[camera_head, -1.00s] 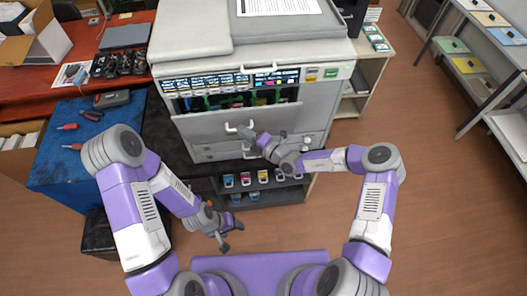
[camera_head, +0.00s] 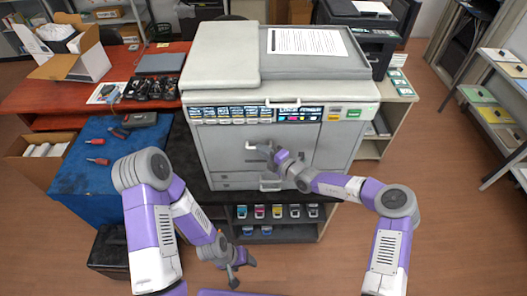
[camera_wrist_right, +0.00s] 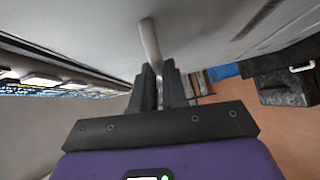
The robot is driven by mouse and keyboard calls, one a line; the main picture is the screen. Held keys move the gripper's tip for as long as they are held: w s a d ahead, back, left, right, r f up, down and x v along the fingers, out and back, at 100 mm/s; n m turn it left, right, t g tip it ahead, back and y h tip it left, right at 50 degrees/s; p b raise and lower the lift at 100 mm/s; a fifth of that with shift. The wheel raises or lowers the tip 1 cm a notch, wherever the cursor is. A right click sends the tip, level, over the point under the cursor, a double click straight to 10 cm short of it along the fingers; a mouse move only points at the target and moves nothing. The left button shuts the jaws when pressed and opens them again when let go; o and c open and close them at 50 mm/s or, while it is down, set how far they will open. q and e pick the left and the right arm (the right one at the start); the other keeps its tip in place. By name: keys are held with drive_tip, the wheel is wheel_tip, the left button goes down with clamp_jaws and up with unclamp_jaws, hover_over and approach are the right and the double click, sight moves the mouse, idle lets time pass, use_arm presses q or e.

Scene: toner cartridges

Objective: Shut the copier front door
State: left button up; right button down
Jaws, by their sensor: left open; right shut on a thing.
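The copier (camera_head: 275,90) stands at the centre of the head view. Its grey front door (camera_head: 225,145) looks upright and flush with the body, with no interior visible above it. The white door handle (camera_head: 257,147) is on the door's upper part. My right gripper (camera_head: 272,152) is at this handle. In the right wrist view my right gripper (camera_wrist_right: 162,88) is shut on the handle (camera_wrist_right: 150,45), close to the door face (camera_wrist_right: 90,25). My left gripper (camera_head: 236,272) is open and empty, low in front of the shelf and apart from the copier.
A shelf with several toner cartridges (camera_head: 277,212) is below the copier. A blue-covered table (camera_head: 75,185) with tools stands at the left, beside a red desk (camera_head: 45,105). A rack (camera_head: 495,110) stands at the right. The brown floor (camera_head: 440,220) between is clear.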

drive_tip(key=c, duration=1.4)
unclamp_jaws()
drive_tip(key=shift+w+r+t, duration=0.15)
drive_tip(key=shift+w+r, duration=0.05)
drive_tip(key=shift+r, duration=0.25)
drive_tip(key=shift+w+r+t, duration=0.15)
drive_tip(key=shift+w+r, duration=0.05)
drive_tip(key=shift+r, duration=0.25)
drive_tip(key=shift+c, duration=0.2)
drive_tip(key=v, duration=0.7)
drive_tip(key=shift+s+d+f, duration=0.2)
drive_tip(key=shift+s+f, duration=0.05)
drive_tip(key=shift+f, duration=0.1)
drive_tip(key=shift+s, duration=0.1)
